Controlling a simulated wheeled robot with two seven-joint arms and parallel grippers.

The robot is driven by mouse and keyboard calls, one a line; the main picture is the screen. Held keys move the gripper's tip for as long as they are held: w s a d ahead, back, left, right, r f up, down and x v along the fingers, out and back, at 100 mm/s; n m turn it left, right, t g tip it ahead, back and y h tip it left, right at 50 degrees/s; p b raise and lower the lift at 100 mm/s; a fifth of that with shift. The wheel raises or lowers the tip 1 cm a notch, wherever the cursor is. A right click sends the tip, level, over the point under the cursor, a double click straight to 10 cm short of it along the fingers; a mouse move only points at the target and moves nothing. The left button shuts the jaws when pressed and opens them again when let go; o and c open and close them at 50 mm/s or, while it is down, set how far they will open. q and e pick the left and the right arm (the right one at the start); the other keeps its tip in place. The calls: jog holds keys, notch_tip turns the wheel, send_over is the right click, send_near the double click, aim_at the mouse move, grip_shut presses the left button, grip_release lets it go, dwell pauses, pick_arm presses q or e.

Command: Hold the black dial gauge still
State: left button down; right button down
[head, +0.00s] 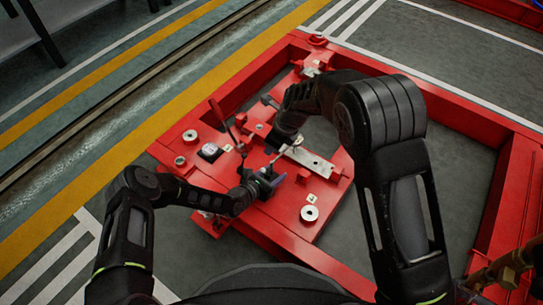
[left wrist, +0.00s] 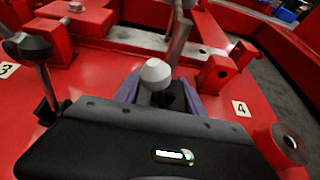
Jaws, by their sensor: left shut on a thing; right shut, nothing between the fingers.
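My left gripper (head: 268,181) is low over the red plate, near its front edge. In the left wrist view its purple-grey fingers (left wrist: 160,97) are closed around a small dark body with a white rounded knob on top, which I take as the black dial gauge (left wrist: 157,76). No dial face shows, and most of the body is hidden between the fingers and behind the gripper housing. My right gripper (head: 272,157) is shut and empty, just above and beyond the left one in the head view. Its arm hides part of the plate.
The red plate (head: 262,222) lies on a red frame (head: 323,272). A metal bar (head: 313,162) lies right of the grippers. A ring (head: 309,213) sits at the front. Number cards mark the plate.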

dwell(0.4)
pick_arm(q)
jog(key=c, duration=0.6)
grip_release()
jog(key=shift+s, duration=0.1)
jog(key=v, duration=1.2)
jog(key=shift+r, duration=0.1)
